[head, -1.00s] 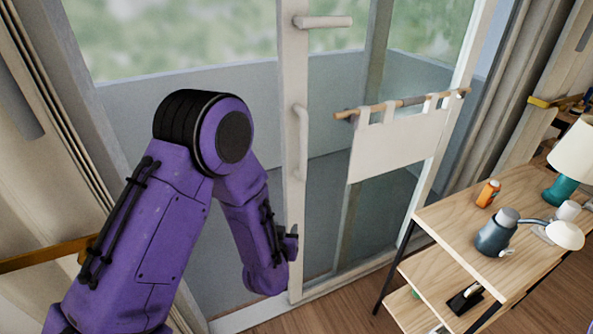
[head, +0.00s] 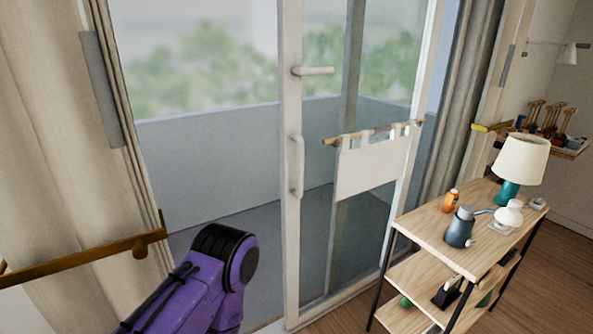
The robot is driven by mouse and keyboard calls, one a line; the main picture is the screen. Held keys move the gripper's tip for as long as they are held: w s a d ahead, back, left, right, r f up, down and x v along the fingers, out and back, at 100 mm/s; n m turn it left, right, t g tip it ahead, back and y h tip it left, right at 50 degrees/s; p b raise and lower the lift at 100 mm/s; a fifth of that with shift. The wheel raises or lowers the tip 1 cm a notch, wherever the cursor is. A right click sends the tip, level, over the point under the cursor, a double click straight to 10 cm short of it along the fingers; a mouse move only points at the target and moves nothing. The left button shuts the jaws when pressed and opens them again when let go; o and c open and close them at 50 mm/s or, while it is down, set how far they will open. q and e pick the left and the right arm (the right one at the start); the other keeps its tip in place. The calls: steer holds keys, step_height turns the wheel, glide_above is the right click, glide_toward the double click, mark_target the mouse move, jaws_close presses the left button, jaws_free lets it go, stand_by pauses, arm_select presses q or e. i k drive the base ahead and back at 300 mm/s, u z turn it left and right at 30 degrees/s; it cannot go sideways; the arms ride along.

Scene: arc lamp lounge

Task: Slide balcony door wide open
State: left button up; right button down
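The balcony door (head: 291,230) is a white-framed glass panel standing at the middle of the head view. A wide gap to its left shows the balcony's grey parapet. The door has a lever handle (head: 315,71) high up and a vertical pull handle (head: 298,166) lower on its left stile. A white cloth (head: 372,167) hangs from a wooden rod across the glass. My purple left arm comes in at the bottom, left of the door stile; its gripper is below the picture. My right gripper is not in view.
A wooden shelf unit (head: 440,222) stands to the right, close to the door, with a lamp (head: 520,165), a grey-blue jug (head: 460,228) and an orange bottle (head: 451,201) on top.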

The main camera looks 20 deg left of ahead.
mark_target(289, 12)
steer(key=z, duration=0.1)
steer(key=i, duration=1.3)
steer(key=u, duration=0.8)
